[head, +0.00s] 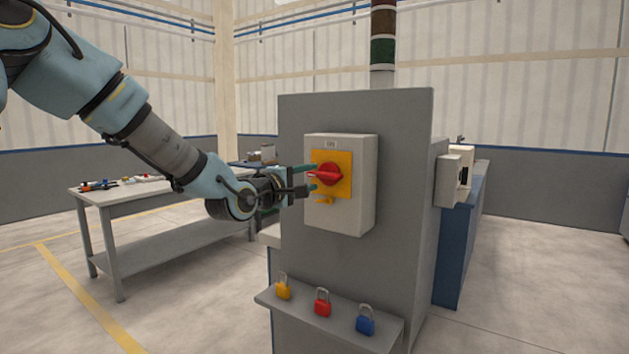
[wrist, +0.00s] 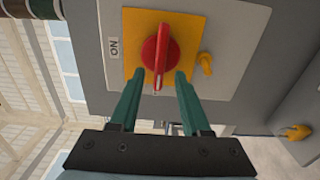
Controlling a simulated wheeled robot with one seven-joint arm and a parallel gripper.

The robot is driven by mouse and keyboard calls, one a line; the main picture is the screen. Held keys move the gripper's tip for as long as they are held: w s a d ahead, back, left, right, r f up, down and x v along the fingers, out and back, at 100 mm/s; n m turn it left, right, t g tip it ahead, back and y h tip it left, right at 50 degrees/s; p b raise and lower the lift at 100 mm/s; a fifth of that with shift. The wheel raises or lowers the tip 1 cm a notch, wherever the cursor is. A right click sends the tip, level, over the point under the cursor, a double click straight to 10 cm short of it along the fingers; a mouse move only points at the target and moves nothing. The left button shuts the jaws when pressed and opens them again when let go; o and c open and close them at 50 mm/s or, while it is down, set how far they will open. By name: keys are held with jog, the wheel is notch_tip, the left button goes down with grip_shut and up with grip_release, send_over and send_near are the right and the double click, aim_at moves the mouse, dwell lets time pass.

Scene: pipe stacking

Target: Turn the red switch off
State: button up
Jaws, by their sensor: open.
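The red switch (head: 328,174) is a rotary knob on a yellow plate (head: 343,160), set on a light grey box (head: 355,210) on the front of a grey cabinet. In the wrist view the red knob (wrist: 160,55) has a white line along its handle, and an "ON" label (wrist: 114,47) sits beside the plate. My gripper (head: 311,177) is open, with its green fingers reaching toward the knob. In the wrist view my gripper (wrist: 157,80) has one fingertip on each side of the knob's lower end. I cannot tell whether the fingers touch it.
A shelf (head: 330,325) below the box holds a yellow padlock (head: 283,290), a red padlock (head: 322,308) and a blue padlock (head: 365,325). A small yellow tab (head: 324,200) juts out below the knob. A workbench (head: 150,205) with tools stands at the left.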

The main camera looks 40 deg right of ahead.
jog(key=b+v, duration=0.1)
jog(key=v, duration=0.7)
jog(key=w+a+f+m+t+y, duration=0.1)
jog(key=w+a+f+y, duration=0.6)
jog(key=a, duration=0.5)
jog(key=w+a+f+m+t+y, duration=0.1)
jog(key=w+a+f+m+y, duration=0.2)
jog(key=a+f, duration=0.75)
jog(key=s+a+f+g+y, duration=0.1)
jog(key=s+a+y, duration=0.1)
jog(key=a, duration=0.6)
jog(key=s+a+f+g+y, duration=0.2)
jog(key=s+a, duration=0.3)
jog(key=a, duration=0.3)
jog(key=s+a+f+g+y, duration=0.1)
jog(key=s+a+g+y, duration=0.1)
jog(key=a, duration=0.6)
jog(key=shift+s+a+f+y, duration=0.2)
jog(key=shift+s+a+y, duration=0.3)
jog(key=shift+s, duration=0.45)
jog(key=shift+d, duration=0.1)
